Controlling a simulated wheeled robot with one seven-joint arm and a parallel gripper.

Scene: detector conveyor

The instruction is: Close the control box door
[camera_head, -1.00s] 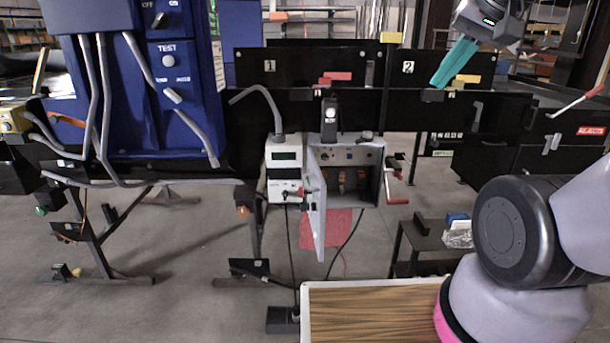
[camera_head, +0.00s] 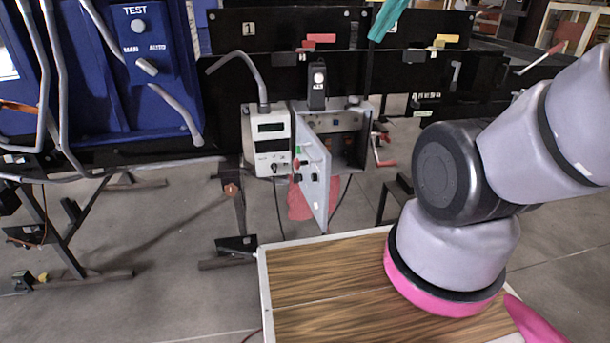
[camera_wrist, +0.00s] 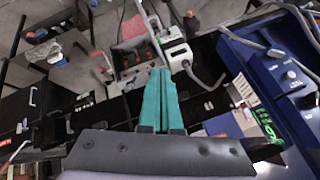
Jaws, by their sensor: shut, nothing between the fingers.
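The grey control box (camera_head: 352,138) hangs under the black conveyor frame, its interior with components partly visible. Its light grey door (camera_head: 313,172) stands open on the left side, swung out toward me, with red, green and black controls on its face. In the wrist view the box (camera_wrist: 130,75) and its door (camera_wrist: 150,18) show beyond the fingers. My gripper (camera_wrist: 161,72) has teal fingers pressed together with nothing between them. In the head view only part of a teal finger (camera_head: 386,20) shows at the top edge, above and right of the box, apart from the door.
A white meter unit (camera_head: 267,140) with a grey cable is left of the door. A blue TEST cabinet (camera_head: 112,75) stands at left. A red crank handle (camera_head: 386,162) sticks out right of the box.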

